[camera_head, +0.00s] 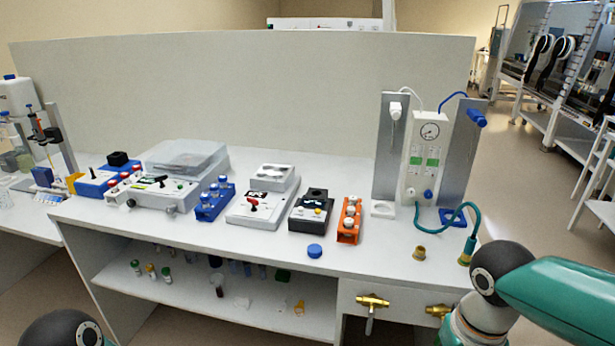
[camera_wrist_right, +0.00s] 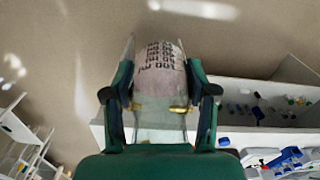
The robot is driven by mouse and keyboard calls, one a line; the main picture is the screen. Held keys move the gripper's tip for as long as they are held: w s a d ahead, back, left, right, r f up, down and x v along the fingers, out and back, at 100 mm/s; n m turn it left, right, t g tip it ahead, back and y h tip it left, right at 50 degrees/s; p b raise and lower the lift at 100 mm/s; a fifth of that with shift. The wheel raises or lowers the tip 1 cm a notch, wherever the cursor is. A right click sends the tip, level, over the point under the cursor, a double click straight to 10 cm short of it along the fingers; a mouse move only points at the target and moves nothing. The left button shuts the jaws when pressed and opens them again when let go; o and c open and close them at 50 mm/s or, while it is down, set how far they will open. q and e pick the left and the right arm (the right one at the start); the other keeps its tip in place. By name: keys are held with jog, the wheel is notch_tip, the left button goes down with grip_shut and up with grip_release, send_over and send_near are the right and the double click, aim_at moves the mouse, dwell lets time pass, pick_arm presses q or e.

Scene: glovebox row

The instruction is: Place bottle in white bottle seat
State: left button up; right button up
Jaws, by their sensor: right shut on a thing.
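The white bottle seat (camera_head: 382,209) is a small white square block with a round recess, on the bench in front of the left grey panel. A matching blue seat (camera_head: 453,217) lies to its right. My right gripper (camera_wrist_right: 158,90) is shut on a clear bottle (camera_wrist_right: 160,62) with dark printed marks, seen in the right wrist view. In the head view my right arm comes in from the right at the bench's front right corner; its gripper and the bottle do not show there. My left gripper is not in view; only a dark joint of that arm shows at bottom left.
Behind the seats stands a white gauge unit (camera_head: 427,150) between two grey panels, with a white nozzle (camera_head: 395,110) above the white seat. A teal hose (camera_head: 472,228) and brass fitting (camera_head: 419,253) are nearby. An orange rack (camera_head: 349,220) and blue cap (camera_head: 314,251) lie left.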

jog(key=w+a+f, duration=0.1)
jog(key=w+f, duration=0.5)
jog(key=f, duration=0.3)
jog(key=w+a+f+n, duration=0.1)
jog(key=w+f, duration=0.5)
jog(key=f, duration=0.3)
jog(key=shift+w+a+f, duration=0.2)
jog(key=shift+w+f, duration=0.1)
jog(key=shift+f, duration=0.1)
